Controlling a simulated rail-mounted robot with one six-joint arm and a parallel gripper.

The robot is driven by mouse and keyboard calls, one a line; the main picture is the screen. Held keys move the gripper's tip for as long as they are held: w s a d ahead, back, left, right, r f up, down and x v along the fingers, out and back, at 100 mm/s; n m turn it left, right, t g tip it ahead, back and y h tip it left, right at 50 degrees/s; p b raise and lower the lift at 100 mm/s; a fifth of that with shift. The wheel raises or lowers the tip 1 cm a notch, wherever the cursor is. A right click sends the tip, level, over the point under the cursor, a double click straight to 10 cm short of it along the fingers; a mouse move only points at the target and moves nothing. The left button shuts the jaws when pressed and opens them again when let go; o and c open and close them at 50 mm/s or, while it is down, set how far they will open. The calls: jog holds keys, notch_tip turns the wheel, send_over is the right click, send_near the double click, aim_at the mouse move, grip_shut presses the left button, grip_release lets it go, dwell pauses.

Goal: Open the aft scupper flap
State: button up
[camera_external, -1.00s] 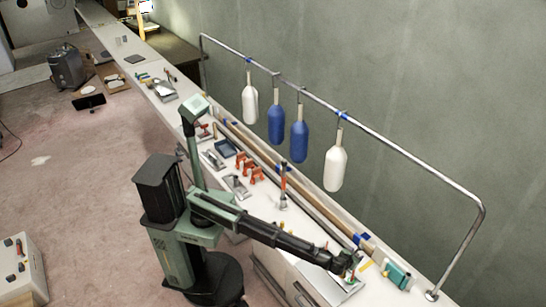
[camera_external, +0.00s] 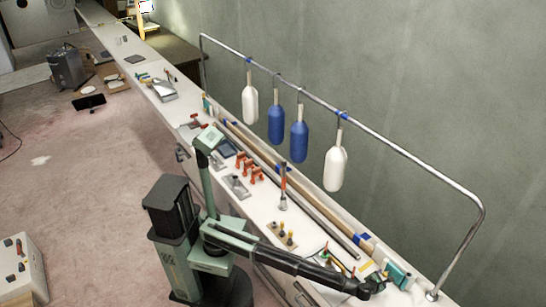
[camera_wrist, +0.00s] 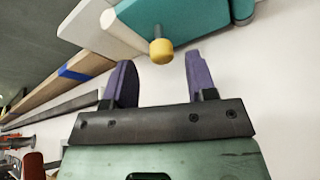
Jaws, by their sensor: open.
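A teal housing (camera_external: 397,275) stands on the bench near its front right end. In the wrist view a teal block (camera_wrist: 185,22) has a short stem with a yellow knob (camera_wrist: 161,50) pointing toward me. A pale flat plate (camera_wrist: 88,28) is left of it. I cannot tell for sure which part is the aft scupper flap. My gripper (camera_wrist: 158,62) is open, with its two purple fingers apart and the knob showing between and slightly beyond their tips. In the external view my gripper (camera_external: 374,287) is beside the teal housing, its fingers too small to make out.
A long wooden strip (camera_external: 300,199) and a rail run along the bench. Orange clamps (camera_external: 250,170), a small block with yellow-topped pegs (camera_external: 281,236) and an upright tool (camera_external: 283,187) stand there. White and blue fenders (camera_external: 299,142) hang from a metal rail (camera_external: 400,152).

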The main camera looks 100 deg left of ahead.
aim_at(384, 275)
jog(key=x, duration=0.3)
jog(key=shift+w+a+f+b, duration=0.1)
jog(key=shift+w+a+b, duration=0.1)
jog(key=shift+a+b, duration=0.15)
jog(key=shift+d, duration=0.1)
jog(key=shift+c, duration=0.3)
grip_shut()
